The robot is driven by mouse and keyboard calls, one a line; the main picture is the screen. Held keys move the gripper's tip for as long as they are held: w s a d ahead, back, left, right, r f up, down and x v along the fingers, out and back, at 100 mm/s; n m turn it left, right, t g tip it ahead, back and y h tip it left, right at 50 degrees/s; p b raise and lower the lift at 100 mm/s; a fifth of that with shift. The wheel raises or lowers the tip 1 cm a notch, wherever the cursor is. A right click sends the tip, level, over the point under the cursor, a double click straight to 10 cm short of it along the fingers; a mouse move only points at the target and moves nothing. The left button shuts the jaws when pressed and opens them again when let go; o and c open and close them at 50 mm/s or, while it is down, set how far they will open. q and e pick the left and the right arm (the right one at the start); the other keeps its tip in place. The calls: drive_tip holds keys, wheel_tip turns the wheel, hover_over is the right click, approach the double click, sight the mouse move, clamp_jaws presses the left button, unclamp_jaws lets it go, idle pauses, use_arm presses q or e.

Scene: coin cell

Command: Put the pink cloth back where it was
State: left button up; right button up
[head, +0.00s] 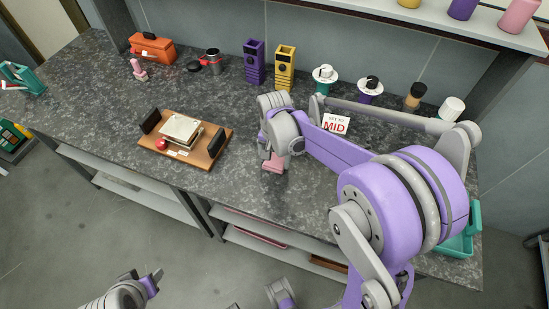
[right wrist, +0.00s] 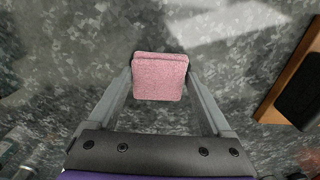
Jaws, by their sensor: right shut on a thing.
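The pink cloth (right wrist: 160,77) is a small folded square between the two fingers of my right gripper (right wrist: 160,85) in the right wrist view. The right gripper is shut on it. In the head view the cloth (head: 274,163) shows below the right gripper (head: 273,155), over the front part of the dark speckled counter (head: 240,190). I cannot tell whether the cloth touches the counter. My left gripper (head: 152,280) is at the bottom left of the head view, away from the counter, its fingers apart and empty.
A wooden board (head: 217,147) with a small press and a red knob is left of the right gripper. A purple box (head: 254,62), a yellow box (head: 284,67) and a MID sign (head: 336,123) stand behind. A teal tray (head: 461,244) is at the right edge. The counter's front middle is clear.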

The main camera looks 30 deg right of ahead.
sight(275, 160)
drive_tip(key=shift+f, duration=0.15)
drive_tip(key=o, duration=1.1)
drive_tip(key=shift+r, duration=0.45)
wheel_tip(275, 160, up, 11)
drive_tip(key=p, duration=0.1)
drive_tip(key=s+a+f+n+t, duration=0.1)
drive_tip(key=s+a+f+n, duration=0.1)
drive_tip(key=s, duration=0.3)
drive_tip(key=s+a+f+n+t, duration=0.2)
drive_tip(key=s+n, duration=0.2)
drive_tip(key=s, duration=0.2)
drive_tip(key=s+a+f+n+t, duration=0.1)
drive_tip(key=s+a+n+t, duration=0.1)
drive_tip(key=s+n, duration=0.2)
drive_tip(key=shift+s+a+f, duration=0.2)
drive_tip(key=shift+s, duration=0.25)
drive_tip(key=shift+s+a+f, duration=0.2)
drive_tip(key=shift+s, duration=0.2)
